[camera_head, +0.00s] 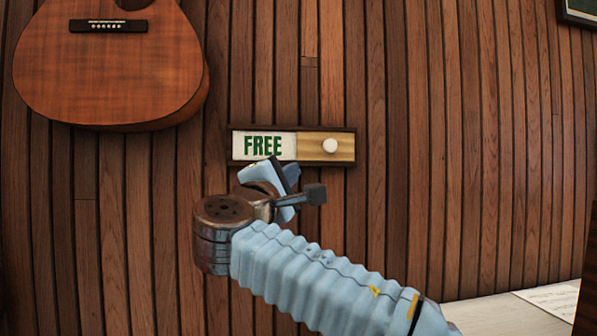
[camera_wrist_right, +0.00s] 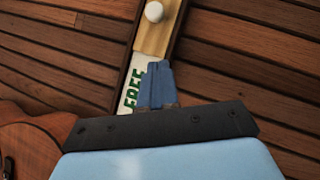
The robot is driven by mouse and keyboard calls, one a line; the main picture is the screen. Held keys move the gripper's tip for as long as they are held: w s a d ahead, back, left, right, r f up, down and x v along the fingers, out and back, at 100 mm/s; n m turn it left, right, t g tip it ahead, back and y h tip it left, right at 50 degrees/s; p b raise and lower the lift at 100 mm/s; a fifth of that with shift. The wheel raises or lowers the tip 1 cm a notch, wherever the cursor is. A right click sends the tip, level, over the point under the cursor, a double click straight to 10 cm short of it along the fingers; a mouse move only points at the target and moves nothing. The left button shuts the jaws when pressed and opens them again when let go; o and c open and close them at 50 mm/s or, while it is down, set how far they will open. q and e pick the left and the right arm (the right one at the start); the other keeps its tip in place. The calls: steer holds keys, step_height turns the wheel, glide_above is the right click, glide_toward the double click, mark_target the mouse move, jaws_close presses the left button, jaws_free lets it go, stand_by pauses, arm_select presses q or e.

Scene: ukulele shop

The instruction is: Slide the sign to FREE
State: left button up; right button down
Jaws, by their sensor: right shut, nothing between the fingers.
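The sign (camera_head: 244,146) is a dark-framed wooden slot on the plank wall. Its left half shows FREE in green letters on white. A light wooden slider (camera_head: 311,142) with a round white knob (camera_head: 330,146) covers the right half. My right gripper (camera_head: 286,180) is shut and empty, just below the sign in the head view. In the right wrist view its fingers (camera_wrist_right: 159,84) overlap part of the sign near the FREE panel (camera_wrist_right: 133,94), with the white knob (camera_wrist_right: 154,12) beyond the fingertips. I cannot tell if the fingers touch the sign. My left gripper is not in view.
A brown guitar (camera_head: 110,70) hangs on the wall to the upper left. A pale surface with sheet music (camera_head: 555,298) is at the lower right. The wall right of the sign is clear.

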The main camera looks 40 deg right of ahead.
steer(key=shift+v, duration=2.05)
steer(key=shift+d, duration=0.1)
